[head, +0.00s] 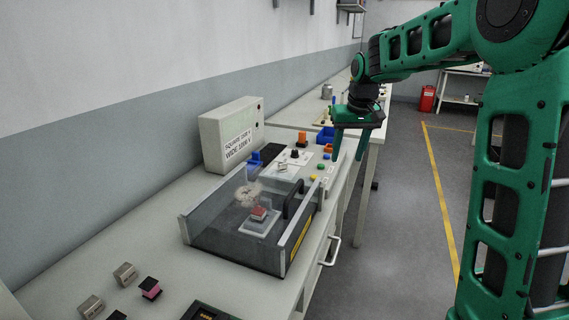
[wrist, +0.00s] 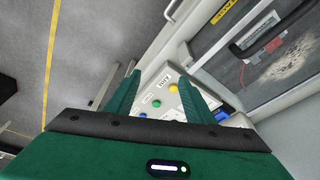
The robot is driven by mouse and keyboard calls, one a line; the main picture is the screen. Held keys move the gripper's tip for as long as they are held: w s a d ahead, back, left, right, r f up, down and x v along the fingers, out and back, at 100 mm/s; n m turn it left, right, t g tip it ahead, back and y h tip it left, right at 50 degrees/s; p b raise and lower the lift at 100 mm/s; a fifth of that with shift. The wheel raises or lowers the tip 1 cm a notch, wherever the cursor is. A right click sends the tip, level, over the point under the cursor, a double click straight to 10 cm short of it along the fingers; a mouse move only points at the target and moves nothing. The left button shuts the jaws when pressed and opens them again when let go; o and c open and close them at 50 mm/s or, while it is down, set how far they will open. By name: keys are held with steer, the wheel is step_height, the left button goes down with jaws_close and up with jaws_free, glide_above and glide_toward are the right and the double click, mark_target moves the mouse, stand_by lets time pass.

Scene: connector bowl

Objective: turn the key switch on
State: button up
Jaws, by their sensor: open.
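I cannot make out a key switch for certain in either view. A control strip (head: 323,176) at the bench's front edge, right of the clear-walled box, carries small yellow and green buttons. In the wrist view, this labelled panel (wrist: 158,97) shows a green button (wrist: 156,103), a yellow button (wrist: 173,88) and an orange one between or behind my fingers. My gripper (head: 347,157) is open and empty, pointing down above the bench's front edge near the strip. Its fingers (wrist: 160,77) stand apart over the panel in the wrist view, and the right finger hides part of it.
The clear-walled box (head: 206,232) with a black handle holds a red block. A white cabinet (head: 230,133) stands behind. A black knob (head: 294,153) sits on a white plate near blue and orange parts. Several small blocks lie at the front left. The aisle floor (head: 400,220) is clear.

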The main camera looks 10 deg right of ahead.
steer(key=w+a+n, duration=0.2)
steer(key=w+a, duration=0.3)
steer(key=w, duration=0.5)
steer(key=n+t, duration=0.1)
glide_toward(283, 163)
steer(key=shift+y, duration=0.4)
steer(key=x, duration=0.8)
steer(key=shift+w+d+f, duration=0.1)
steer(key=shift+d+f, duration=0.15)
steer(key=shift+d, duration=0.05)
steer(key=c, duration=1)
steer(key=shift+d, duration=0.25)
steer(key=shift+c, duration=0.2)
steer(key=shift+a, duration=0.15)
